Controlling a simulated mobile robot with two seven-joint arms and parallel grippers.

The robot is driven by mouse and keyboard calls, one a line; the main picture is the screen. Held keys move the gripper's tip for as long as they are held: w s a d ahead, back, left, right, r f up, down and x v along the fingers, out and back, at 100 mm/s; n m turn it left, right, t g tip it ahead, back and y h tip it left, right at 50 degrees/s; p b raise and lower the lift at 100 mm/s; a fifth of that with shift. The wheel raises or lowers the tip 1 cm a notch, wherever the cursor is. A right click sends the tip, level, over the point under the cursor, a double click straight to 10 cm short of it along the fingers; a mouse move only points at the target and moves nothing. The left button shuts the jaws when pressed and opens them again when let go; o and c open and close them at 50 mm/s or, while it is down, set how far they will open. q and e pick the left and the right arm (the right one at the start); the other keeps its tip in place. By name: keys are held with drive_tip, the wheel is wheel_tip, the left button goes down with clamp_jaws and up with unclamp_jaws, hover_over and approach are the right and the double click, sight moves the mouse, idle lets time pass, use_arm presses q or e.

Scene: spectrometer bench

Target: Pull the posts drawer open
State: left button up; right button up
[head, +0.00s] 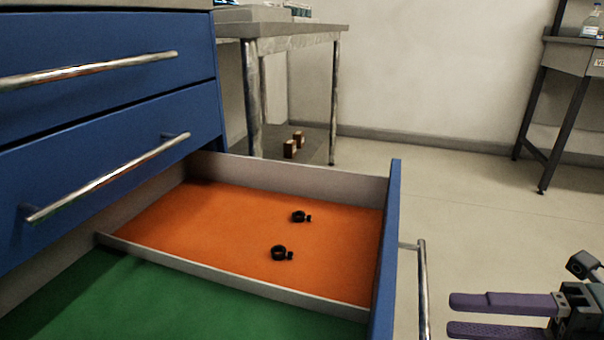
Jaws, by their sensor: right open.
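A blue-fronted drawer stands open at the bottom of the cabinet, its front edge (390,215) facing right. It has an orange compartment (240,215) and a green compartment (170,305), split by a thin grey divider (230,283). Two small black ring-shaped parts (279,253) lie on the orange floor. Its silver bar handle (423,290) is on the outer face. My right gripper (455,316) is open, with purple fingers pointing left. It appears to the right of the handle, apart from it, with nothing between the fingers. My left gripper is out of view.
Two closed blue drawers with silver handles (110,178) sit above the open one. A metal table (285,40) stands behind, with small brown blocks (291,148) beneath. Another table (570,60) stands at far right. The floor between is clear.

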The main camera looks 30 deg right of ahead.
drive_tip(key=v, duration=0.4)
drive_tip(key=shift+s+d, duration=0.2)
drive_tip(key=w+a+r+m+g+h+p, duration=0.1)
drive_tip(key=w+a+r+m+h+p, duration=0.3)
drive_tip(key=r+p, duration=0.45)
drive_tip(key=w+a+r+m+g+h+p, duration=0.1)
drive_tip(key=w+a+r+m+h+p, duration=0.1)
drive_tip(key=r+m+p, duration=0.65)
drive_tip(key=w+a+r+m+g+h+p, duration=0.1)
drive_tip(key=w+a+r+m+h+p, duration=0.4)
drive_tip(key=p, duration=0.6)
drive_tip(key=s+a+r+m+g+p, duration=0.2)
drive_tip(key=s+r+p, duration=0.2)
drive_tip(key=r+p, duration=0.3)
drive_tip(key=s+a+r+m+g+y+p, duration=0.1)
drive_tip(key=s+r+m+g+p, duration=0.2)
drive_tip(key=r, duration=0.6)
drive_tip(key=s+a+r+m+g+p, duration=0.1)
drive_tip(key=s+a+r+p, duration=0.1)
drive_tip(key=s+r+p, duration=0.35)
wheel_tip(320, 180, up, 36)
drive_tip(key=w+p, duration=0.2)
drive_tip(key=p, duration=3.4)
drive_tip(key=shift+d+r, duration=0.15)
drive_tip(key=shift+d, duration=0.15)
